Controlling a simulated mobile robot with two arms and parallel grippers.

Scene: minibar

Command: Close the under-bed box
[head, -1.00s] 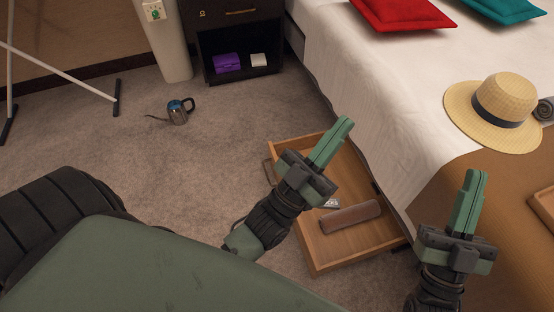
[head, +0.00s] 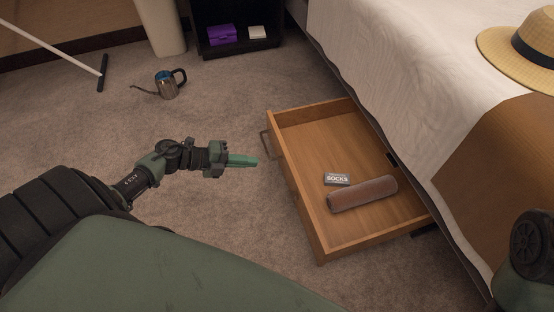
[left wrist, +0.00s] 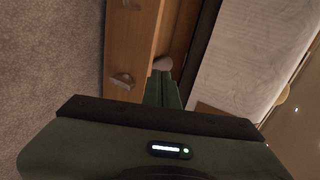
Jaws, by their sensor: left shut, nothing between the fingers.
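The under-bed box (head: 310,135) is a shallow wooden drawer standing pulled out from under the bed. A small socks box (head: 337,179) and a brown rolled item (head: 362,194) lie inside. A metal handle (head: 264,145) is on its outer left side. The box front shows in the left wrist view (left wrist: 130,45), with a handle (left wrist: 122,80) left of my fingers. My left gripper (head: 255,161) is shut and empty, just left of the box, pointing towards it; whether it touches is unclear. My right gripper is out of view; only part of my right arm shows at lower right.
The bed (head: 400,75) rises along the right, with a straw hat (head: 525,42) on it. A dark cabinet (head: 238,47) is at the back.

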